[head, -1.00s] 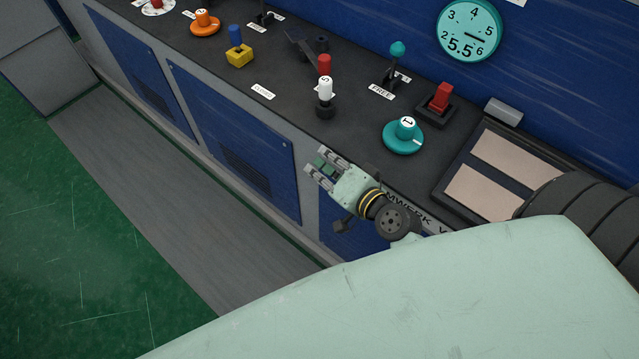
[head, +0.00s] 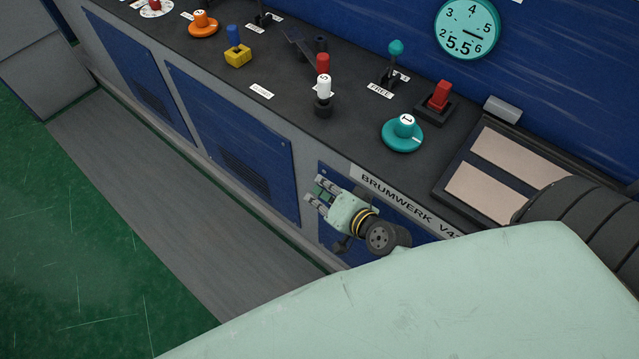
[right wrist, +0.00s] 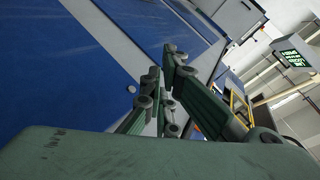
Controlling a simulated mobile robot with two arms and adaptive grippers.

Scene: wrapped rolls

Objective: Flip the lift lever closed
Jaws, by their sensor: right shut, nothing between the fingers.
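The dark control panel (head: 215,62) carries several levers and knobs. I cannot read which one is labelled lift. A teal-ball lever (head: 396,60) stands upright behind a label reading FREE. A white-topped lever marked 5 (head: 323,92) stands near the front edge, with a red-topped one (head: 322,63) behind it. A blue-handled lever on a yellow base (head: 236,46) is further left. My right gripper (head: 310,191) is shut and empty, beside the cabinet front and below the panel edge, touching no lever. Its fingers also show in the right wrist view (right wrist: 160,97). My left gripper is not in view.
A teal knob marked 1 (head: 402,133), a red switch (head: 440,96) and an orange knob (head: 203,24) share the panel. A teal dial (head: 467,28) is on the blue back wall. A framed pad (head: 484,192) lies at right. The grey floor strip (head: 160,190) is clear.

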